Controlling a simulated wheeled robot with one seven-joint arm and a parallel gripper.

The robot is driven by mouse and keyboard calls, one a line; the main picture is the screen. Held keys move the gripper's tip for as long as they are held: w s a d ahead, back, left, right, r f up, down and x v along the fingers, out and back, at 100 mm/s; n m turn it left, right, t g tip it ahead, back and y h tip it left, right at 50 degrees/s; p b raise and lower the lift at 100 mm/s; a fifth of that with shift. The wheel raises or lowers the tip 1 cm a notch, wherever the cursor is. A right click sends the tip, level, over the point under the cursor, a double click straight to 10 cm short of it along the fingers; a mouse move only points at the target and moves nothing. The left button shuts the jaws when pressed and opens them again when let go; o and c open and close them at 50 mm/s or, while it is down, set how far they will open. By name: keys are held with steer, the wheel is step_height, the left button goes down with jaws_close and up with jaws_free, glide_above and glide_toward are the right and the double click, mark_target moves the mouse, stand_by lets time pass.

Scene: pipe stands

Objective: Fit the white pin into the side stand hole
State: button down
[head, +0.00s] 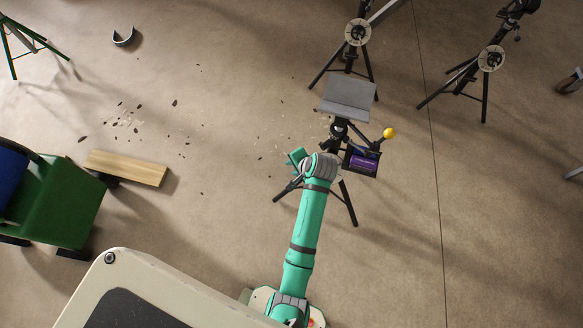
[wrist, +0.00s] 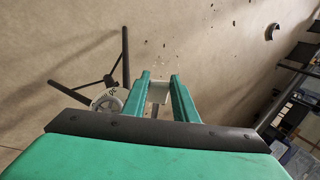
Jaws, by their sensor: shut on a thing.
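My gripper (wrist: 160,77) shows in the wrist view with its two green fingers closed on the white pin (wrist: 158,92). Only a short pale part of the pin shows between the fingers. The side stand (head: 340,130) is in the head view just beyond my wrist, with a grey tilted plate on top and dark tripod legs. In the wrist view a stand's pale round disc (wrist: 107,101) and dark legs lie left of the fingers, apart from the pin. I cannot make out the stand's hole.
A dark box with a purple label (head: 362,162) and a yellow ball (head: 389,133) sit at the stand's right. Two more tripod stands (head: 358,33) (head: 490,58) are behind. A wooden board (head: 126,168) and green cart (head: 60,205) are left. Open floor lies right.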

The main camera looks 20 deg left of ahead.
steer(key=shift+w+d, duration=0.6)
steer(key=shift+w, duration=0.35)
steer(key=shift+w+d, duration=0.55)
steer(key=shift+w, duration=0.35)
steer(key=shift+w+d, duration=0.45)
steer(key=shift+w, duration=0.3)
steer(key=shift+w+d, duration=0.4)
steer(key=shift+w, duration=0.35)
steer(key=shift+w+d, duration=0.45)
steer(key=shift+w, duration=0.3)
stand_by(0.6)
steer(key=c, duration=1.3)
jaws_free()
steer(key=shift+c, duration=0.2)
steer(key=shift+v, duration=2.55)
steer(key=shift+r, duration=0.1)
steer(key=v, duration=1)
steer(key=shift+d+r, duration=0.2)
steer(key=shift+r, duration=0.05)
steer(key=shift+s+f, duration=0.1)
steer(key=shift+s, duration=0.05)
